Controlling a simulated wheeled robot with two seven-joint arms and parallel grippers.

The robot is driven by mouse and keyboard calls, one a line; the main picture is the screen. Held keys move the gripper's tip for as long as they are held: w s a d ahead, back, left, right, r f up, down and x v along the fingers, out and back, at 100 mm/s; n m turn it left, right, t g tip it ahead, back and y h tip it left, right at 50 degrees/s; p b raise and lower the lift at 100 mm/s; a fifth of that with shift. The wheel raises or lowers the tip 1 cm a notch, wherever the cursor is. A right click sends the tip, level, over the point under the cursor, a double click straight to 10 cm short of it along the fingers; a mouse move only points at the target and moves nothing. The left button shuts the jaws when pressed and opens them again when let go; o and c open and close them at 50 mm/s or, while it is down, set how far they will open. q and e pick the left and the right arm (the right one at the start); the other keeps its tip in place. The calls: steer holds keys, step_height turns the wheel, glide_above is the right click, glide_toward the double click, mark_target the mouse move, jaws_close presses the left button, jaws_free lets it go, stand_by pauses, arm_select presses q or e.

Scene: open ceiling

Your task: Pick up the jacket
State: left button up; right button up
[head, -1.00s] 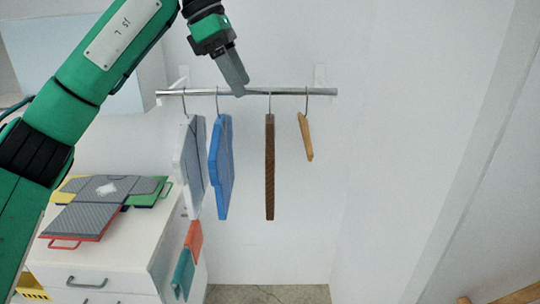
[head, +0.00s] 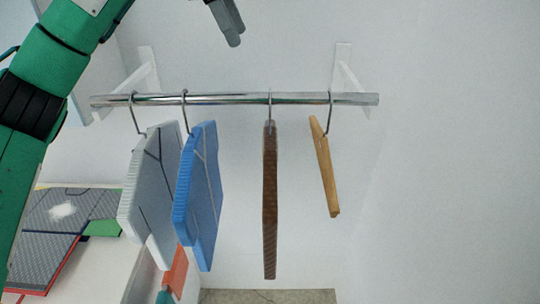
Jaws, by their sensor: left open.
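Flat, garment-like pieces hang by metal hooks from a chrome rail (head: 230,99). From the left they are a light grey one (head: 145,190), a blue one (head: 199,195) and a brown one seen nearly edge-on (head: 270,200). Which of them is the jacket I cannot tell for sure. At the right hangs a bare wooden hanger (head: 325,170). My left gripper (head: 236,40) is at the top edge, above and apart from the rail, between the blue and brown pieces across the picture. It is open and empty, partly cut off. My right gripper is not in view.
White brackets (head: 148,70) hold the rail to the wall. A white cabinet (head: 105,265) stands at lower left, with folded grey, red and green pieces (head: 45,235) on top. My left arm covers the left side. The wall right of the hanger is clear.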

arm_select(q)
steer(key=x, duration=0.1)
steer(key=p+x, duration=0.1)
steer(key=x, duration=0.1)
steer(key=shift+s+d+f, duration=0.2)
steer(key=shift+s+d, duration=0.05)
steer(key=p+x, duration=0.1)
steer(key=x, duration=0.3)
steer(key=shift+w+p, duration=0.1)
steer(key=shift+p, duration=0.2)
steer(key=shift+d+f, duration=0.1)
steer(key=shift+f, duration=0.3)
steer(key=shift+d+f+p, duration=0.1)
steer(key=shift+f+p, duration=0.05)
steer(key=shift+p, duration=0.25)
steer(key=p+x, duration=0.3)
steer(key=shift+d+f, duration=0.2)
steer(key=shift+d, duration=0.05)
steer(key=shift+d+f, duration=0.2)
steer(key=shift+f, duration=0.4)
jaws_close()
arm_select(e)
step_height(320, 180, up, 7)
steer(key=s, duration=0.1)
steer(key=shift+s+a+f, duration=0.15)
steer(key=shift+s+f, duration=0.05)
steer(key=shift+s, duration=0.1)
